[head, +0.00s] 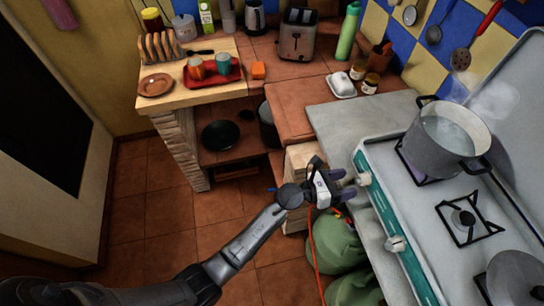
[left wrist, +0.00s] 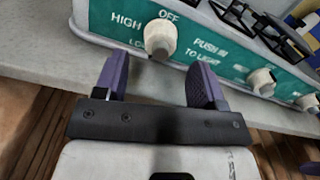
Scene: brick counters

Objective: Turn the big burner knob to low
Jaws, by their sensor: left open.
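The stove (head: 405,180) has a teal front panel (head: 385,218) with white knobs. The knob nearest my gripper (head: 363,177) is at the panel's far end. In the left wrist view this knob (left wrist: 160,38) sits beneath the word OFF, with HIGH to its left and a partly hidden LO below that. Its pointer setting is not clear. My left gripper (head: 347,186) is open and empty, its two purple fingers (left wrist: 158,72) pointing at the panel. The knob lies ahead of the gap between the fingertips, apparently apart from them.
A steaming pot (head: 440,145) stands on the burner behind the knob. Other knobs (head: 397,243) follow along the panel. Green gas bottles (head: 338,240) with an orange hose stand below my left gripper. A grey counter (head: 350,122) adjoins the stove. Open tiled floor (head: 150,220) lies left.

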